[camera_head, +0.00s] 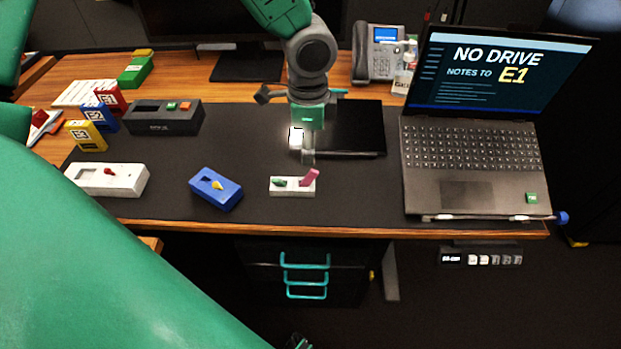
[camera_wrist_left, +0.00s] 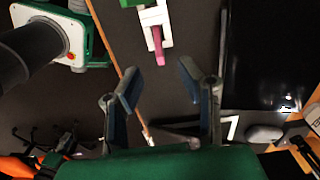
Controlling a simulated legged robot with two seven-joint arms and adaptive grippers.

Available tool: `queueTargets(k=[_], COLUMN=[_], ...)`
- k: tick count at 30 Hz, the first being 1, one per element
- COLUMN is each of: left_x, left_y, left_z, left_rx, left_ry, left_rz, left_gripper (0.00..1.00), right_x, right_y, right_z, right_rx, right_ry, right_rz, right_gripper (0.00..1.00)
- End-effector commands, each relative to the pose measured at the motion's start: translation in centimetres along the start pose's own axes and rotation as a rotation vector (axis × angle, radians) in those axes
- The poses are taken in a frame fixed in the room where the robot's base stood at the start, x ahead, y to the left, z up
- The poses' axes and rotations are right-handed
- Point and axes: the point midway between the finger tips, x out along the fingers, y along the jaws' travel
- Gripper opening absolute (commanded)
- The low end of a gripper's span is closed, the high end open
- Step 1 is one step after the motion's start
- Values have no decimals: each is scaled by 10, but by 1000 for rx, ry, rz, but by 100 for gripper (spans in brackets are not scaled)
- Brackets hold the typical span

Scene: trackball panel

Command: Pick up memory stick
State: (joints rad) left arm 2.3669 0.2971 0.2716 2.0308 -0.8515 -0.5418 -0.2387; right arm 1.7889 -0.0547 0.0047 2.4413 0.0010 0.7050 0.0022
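A small white holder (camera_head: 293,190) lies on the dark desk mat, with a green piece (camera_head: 279,182) and a tilted pink stick (camera_head: 309,178) on it. I cannot tell for sure which is the memory stick. My left gripper (camera_head: 308,150) is above the mat just behind the holder, pointing down. In the left wrist view the holder (camera_wrist_left: 152,16) and the pink stick (camera_wrist_left: 158,40) lie ahead of the spread fingers (camera_wrist_left: 158,78). Nothing is between the fingers. My right gripper is not clearly seen.
A laptop (camera_head: 470,150) stands open at the right, with a black tablet-like panel (camera_head: 350,125) beside it. A blue device (camera_head: 216,188) and a white box (camera_head: 105,180) lie to the left. The front desk edge (camera_head: 300,230) is close.

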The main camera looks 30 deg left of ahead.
Motion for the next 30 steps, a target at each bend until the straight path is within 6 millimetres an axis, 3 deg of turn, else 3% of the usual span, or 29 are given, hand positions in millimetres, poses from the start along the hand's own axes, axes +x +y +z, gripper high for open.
queueTargets(k=[3,11,18,28,29,30], left_x=[22,41,77,84,84,84], left_y=[0,1,2,1,1,1], left_z=[0,0,1,0,0,0], left_rx=[-1,-2,-1,-2,-2,-2], left_ry=[-1,0,-1,2,2,2], left_rz=[1,1,2,0,0,0], left_gripper=[33,33,33,33,26,13], right_x=[5,9,17,18,18,18], right_y=[0,0,0,0,0,0], right_z=[0,0,0,0,0,0], right_rx=[0,0,0,0,0,0], right_ry=[0,1,1,1,1,1], right_rz=[0,0,0,0,0,0], right_gripper=[33,33,33,33,33,33])
